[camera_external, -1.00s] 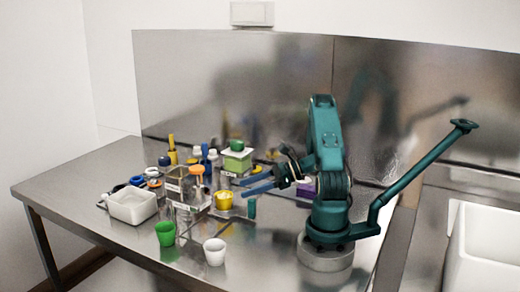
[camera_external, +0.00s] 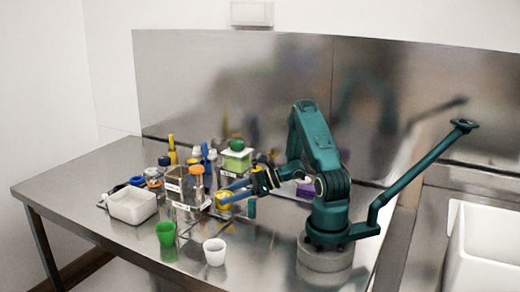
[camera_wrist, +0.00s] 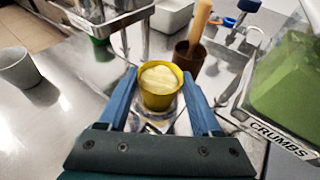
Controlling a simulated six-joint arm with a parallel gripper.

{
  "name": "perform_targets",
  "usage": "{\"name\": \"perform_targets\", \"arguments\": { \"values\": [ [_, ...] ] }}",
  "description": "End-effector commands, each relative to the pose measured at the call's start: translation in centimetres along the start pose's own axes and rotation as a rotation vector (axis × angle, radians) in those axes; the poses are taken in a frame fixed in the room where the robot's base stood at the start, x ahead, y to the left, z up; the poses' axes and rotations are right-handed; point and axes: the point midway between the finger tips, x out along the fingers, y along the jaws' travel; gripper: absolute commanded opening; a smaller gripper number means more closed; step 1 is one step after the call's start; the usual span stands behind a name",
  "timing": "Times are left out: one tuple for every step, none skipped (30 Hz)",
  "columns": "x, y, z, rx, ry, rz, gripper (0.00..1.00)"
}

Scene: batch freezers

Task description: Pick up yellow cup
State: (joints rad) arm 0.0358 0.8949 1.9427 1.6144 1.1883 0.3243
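The yellow cup (camera_wrist: 157,99), with a pale cream filling, stands upright between the two blue fingers of my gripper (camera_wrist: 163,95) in the wrist view. The fingers are apart, one on each side of the cup. I cannot tell whether either finger touches it.
A brown cup (camera_wrist: 189,57) with a wooden tool stands just beyond the yellow cup. A clear container labelled CRUMBS (camera_wrist: 285,100) is close on the right. A white cup (camera_external: 214,251) and a green cup (camera_external: 165,233) stand near the front edge, with bare metal around them.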

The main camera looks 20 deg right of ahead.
Motion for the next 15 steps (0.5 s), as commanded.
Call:
{"name": "perform_targets", "arguments": {
  "values": [
    [-0.01,0.00,0.01,0.000,0.000,0.000,0.10],
    [-0.01,0.00,0.01,0.000,0.000,0.000,0.10],
    [-0.02,0.00,0.01,0.000,0.000,0.000,0.10],
    [-0.02,0.00,0.02,0.000,-0.001,0.000,0.10],
    [-0.02,0.00,0.02,0.000,-0.001,0.000,0.10],
    [-0.02,0.00,0.02,0.000,-0.001,0.000,0.10],
    [-0.02,0.00,0.02,0.000,-0.001,0.000,0.10],
    [-0.02,0.00,0.02,0.000,-0.001,0.000,0.10],
    [-0.02,0.00,0.03,0.000,-0.001,0.000,0.10],
    [-0.03,0.00,0.04,0.000,-0.001,0.000,0.10],
    [-0.04,0.00,0.07,-0.001,-0.001,0.000,0.10],
    [-0.06,-0.01,0.13,-0.001,-0.001,0.000,0.10],
    [-0.08,-0.01,0.19,-0.001,-0.001,0.000,0.10],
    [-0.11,-0.01,0.28,-0.002,-0.001,0.000,0.10],
    [-0.16,-0.02,0.43,-0.002,-0.001,0.000,0.10]
  ]
}}
